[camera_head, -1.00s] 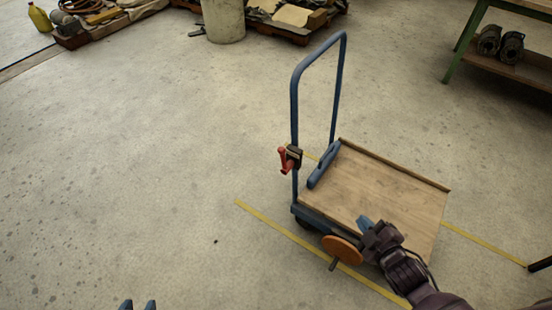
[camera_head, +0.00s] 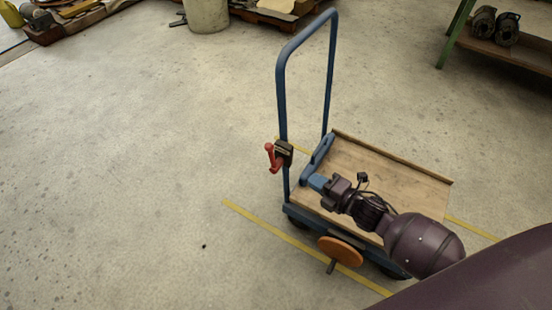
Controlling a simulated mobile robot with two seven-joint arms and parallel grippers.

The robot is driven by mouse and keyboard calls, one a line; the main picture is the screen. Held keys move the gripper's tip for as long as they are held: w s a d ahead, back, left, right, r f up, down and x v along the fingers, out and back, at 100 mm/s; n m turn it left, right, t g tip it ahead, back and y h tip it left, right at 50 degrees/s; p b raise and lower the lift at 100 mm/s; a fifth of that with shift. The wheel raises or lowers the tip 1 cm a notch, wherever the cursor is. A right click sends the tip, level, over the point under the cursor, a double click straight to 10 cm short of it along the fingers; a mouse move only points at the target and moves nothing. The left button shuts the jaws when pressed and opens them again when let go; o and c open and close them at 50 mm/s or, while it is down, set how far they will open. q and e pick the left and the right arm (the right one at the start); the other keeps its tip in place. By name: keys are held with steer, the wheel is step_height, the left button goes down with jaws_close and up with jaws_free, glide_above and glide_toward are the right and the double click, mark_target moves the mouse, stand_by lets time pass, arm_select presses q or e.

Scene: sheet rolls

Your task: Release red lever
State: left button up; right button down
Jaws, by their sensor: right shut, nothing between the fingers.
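The red lever (camera_head: 271,158) sits on a dark bracket (camera_head: 284,151) fixed to the left upright of the cart's blue handle frame (camera_head: 282,105). The lever points roughly up and down beside the upright. My right gripper (camera_head: 316,182) is shut and empty, with blue fingertips. It is over the cart's deck near the handle frame's base, to the right of and below the lever and apart from it. My left gripper is out of view.
The cart has a wooden deck (camera_head: 390,174) with a raised edge, and an orange disc (camera_head: 340,251) with a peg at its front side. A green-legged shelf (camera_head: 515,53) stands at upper right. A pale bin (camera_head: 207,15) stands at the back. Floor at left is clear.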

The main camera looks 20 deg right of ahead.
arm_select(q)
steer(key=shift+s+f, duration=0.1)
arm_select(e)
steer(key=b, duration=0.3)
glide_toward(272, 156)
steer(key=x, duration=0.6)
steer(key=shift+s+d+f, duration=0.1)
steer(key=shift+f, duration=0.25)
steer(key=shift+w+a, duration=0.3)
steer(key=shift+w, duration=0.4)
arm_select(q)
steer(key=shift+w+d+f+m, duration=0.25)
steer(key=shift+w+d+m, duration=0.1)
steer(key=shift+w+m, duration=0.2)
arm_select(e)
steer(key=shift+a+r, duration=0.1)
steer(key=shift+r, duration=0.05)
